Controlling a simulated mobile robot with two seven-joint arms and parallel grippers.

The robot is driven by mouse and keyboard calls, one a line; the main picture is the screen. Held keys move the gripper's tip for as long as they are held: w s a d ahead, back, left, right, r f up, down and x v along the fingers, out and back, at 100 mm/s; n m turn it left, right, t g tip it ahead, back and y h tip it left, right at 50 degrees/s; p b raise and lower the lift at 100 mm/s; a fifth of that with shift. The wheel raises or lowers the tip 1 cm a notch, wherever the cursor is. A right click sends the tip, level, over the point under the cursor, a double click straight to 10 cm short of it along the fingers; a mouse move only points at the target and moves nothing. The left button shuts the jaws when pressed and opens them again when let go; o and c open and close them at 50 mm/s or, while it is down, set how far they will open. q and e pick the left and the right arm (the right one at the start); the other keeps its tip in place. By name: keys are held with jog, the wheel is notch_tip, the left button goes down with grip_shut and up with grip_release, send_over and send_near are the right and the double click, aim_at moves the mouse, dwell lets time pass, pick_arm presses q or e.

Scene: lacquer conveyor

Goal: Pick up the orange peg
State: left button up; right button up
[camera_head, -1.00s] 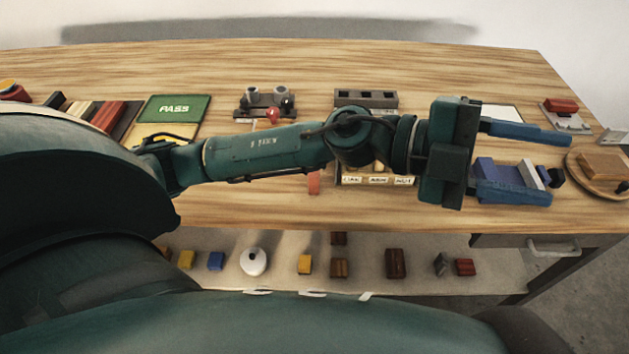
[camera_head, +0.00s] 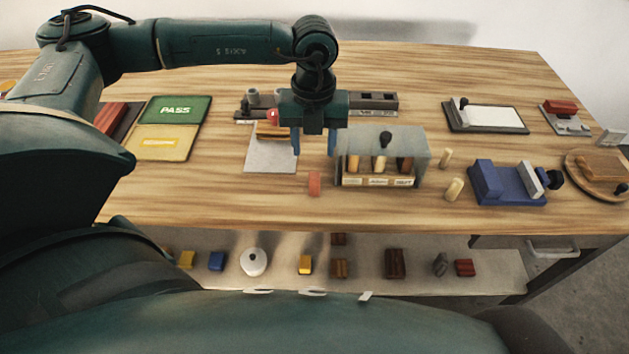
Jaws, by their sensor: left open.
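The orange peg (camera_head: 314,183) is a small orange-red piece on the wooden table, near its front edge and left of a labelled peg holder (camera_head: 347,181). My left gripper (camera_head: 314,151) points down with its blue fingers apart and nothing visible between them. In the picture it is just above the peg, apart from it; the exact height over the table is hard to tell. My right gripper is out of view.
The holder with a grey, black-knobbed top (camera_head: 420,150) stands close right of my gripper. Two pale pegs (camera_head: 453,189) and a blue vise (camera_head: 507,186) are farther right. A grey plate (camera_head: 268,160) lies to the left. The table is clear left of the peg.

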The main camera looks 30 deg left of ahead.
aim_at(314, 174)
pick_arm(q)
notch_tip(314, 174, down, 8)
jog(key=shift+d+r+p, duration=0.1)
jog(key=shift+r+p, duration=0.1)
jog(key=shift+p, duration=0.55)
grip_shut()
